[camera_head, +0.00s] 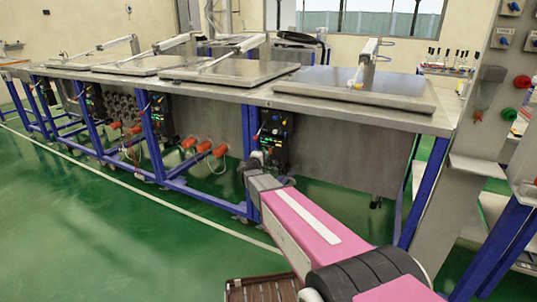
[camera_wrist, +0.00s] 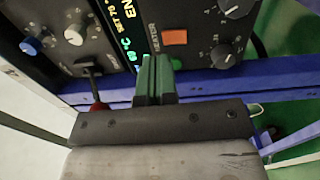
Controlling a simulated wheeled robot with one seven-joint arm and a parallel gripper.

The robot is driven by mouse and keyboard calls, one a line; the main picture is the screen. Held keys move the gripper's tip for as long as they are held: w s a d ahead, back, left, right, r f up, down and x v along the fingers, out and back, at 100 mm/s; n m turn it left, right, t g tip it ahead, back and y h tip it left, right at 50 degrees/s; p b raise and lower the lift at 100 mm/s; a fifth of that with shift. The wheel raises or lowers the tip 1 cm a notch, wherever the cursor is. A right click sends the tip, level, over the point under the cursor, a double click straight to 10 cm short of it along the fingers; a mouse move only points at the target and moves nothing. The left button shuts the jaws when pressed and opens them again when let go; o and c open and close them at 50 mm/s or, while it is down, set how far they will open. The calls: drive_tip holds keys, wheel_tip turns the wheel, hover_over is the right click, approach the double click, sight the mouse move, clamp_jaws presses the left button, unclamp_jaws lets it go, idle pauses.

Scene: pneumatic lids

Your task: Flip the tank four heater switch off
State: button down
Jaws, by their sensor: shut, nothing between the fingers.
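An orange heater switch (camera_wrist: 175,37) sits on a black control panel in the wrist view, with sideways lettering beside it that seems to read "HEATER". Its on or off position is not clear. My gripper (camera_wrist: 157,62) shows dark green fingers shut together and empty. The fingertips are just below and left of the switch in the picture; I cannot tell whether they touch the panel. In the head view the black control box (camera_head: 276,136) hangs under the bench at a blue leg, and my arm ends in front of it. No tank number is readable.
Two black knobs (camera_wrist: 222,53) flank the switch on the right. At left are a blue knob (camera_wrist: 31,46), a white knob (camera_wrist: 76,34) and a red-tipped lever (camera_wrist: 98,106). A blue frame bar (camera_wrist: 225,82) runs below the panel. Steel lids (camera_head: 355,88) top the bench.

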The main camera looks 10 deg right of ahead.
drive_tip(key=v, duration=0.9)
drive_tip(key=shift+s+r, duration=0.25)
drive_tip(key=shift+r, duration=0.15)
drive_tip(key=shift+a, duration=0.15)
drive_tip(key=s+d+f+m+g+y, duration=0.1)
drive_tip(key=s+d+f+m+g, duration=0.25)
drive_tip(key=s+d+g, duration=0.2)
drive_tip(key=s+d+f+m+g, duration=0.3)
drive_tip(key=s+d+f+g, duration=0.1)
drive_tip(key=s+d, duration=0.25)
drive_tip(key=s+a+f+m+g+y, duration=0.2)
drive_tip(key=s+y, duration=0.3)
drive_tip(key=s, duration=0.3)
drive_tip(key=s+a+f+m+g+y, duration=0.2)
drive_tip(key=s+g+y, duration=0.1)
drive_tip(key=s, duration=0.4)
drive_tip(key=shift+s+y, duration=0.4)
drive_tip(key=shift+y, duration=0.5)
drive_tip(key=shift+a, duration=0.1)
